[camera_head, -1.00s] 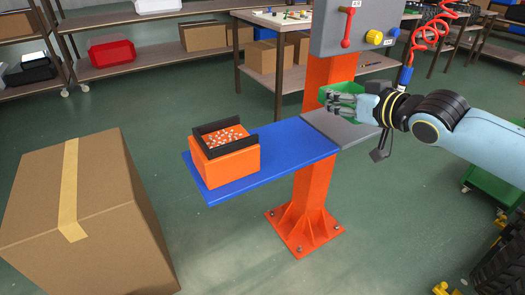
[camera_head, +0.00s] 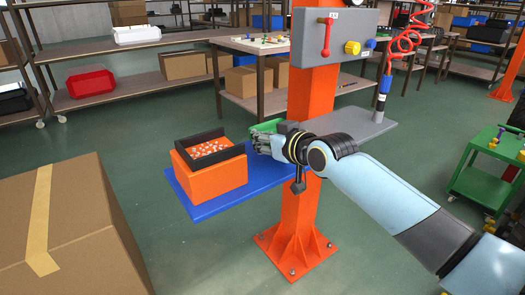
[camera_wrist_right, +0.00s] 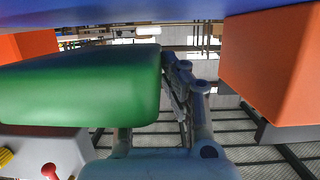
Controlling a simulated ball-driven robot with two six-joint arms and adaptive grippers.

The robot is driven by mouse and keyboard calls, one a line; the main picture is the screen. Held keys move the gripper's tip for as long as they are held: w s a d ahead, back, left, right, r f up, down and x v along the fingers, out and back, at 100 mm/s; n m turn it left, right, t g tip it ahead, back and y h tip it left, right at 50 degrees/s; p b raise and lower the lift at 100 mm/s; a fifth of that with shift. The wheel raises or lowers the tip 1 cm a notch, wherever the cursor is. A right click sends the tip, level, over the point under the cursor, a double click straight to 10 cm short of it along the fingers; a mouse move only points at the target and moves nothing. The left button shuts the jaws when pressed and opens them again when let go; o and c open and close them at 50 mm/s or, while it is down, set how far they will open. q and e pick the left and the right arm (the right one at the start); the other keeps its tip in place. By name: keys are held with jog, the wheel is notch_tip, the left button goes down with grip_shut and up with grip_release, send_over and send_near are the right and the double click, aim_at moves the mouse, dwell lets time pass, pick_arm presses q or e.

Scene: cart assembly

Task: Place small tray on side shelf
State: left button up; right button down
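The small green tray (camera_head: 267,127) shows in the head view behind my right gripper (camera_head: 262,144), which hides part of it. In the wrist view the green tray (camera_wrist_right: 80,90) is large on the left, beside the fingers (camera_wrist_right: 188,85). My right gripper is shut on the tray. The wrist view looks upside down and shows a thin gap between the tray and the blue shelf (camera_wrist_right: 130,12), so the tray seems held just above it. The blue side shelf (camera_head: 205,208) is in the middle of the head view. My left gripper is not in view.
An orange bin (camera_head: 212,180) with a black rim and small white pieces stands on the shelf, left of my gripper. The orange post (camera_head: 298,215) is close on the right. A grey shelf (camera_head: 350,122) lies beyond it. A cardboard box (camera_head: 80,240) stands at front left.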

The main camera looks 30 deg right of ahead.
notch_tip(320, 180, down, 3)
jog(key=shift+r+b, duration=0.1)
jog(key=shift+b, duration=0.2)
jog(key=shift+r, duration=0.1)
jog(key=shift+f, duration=0.2)
jog(key=c, duration=1.5)
grip_release()
jog(key=shift+r, duration=0.1)
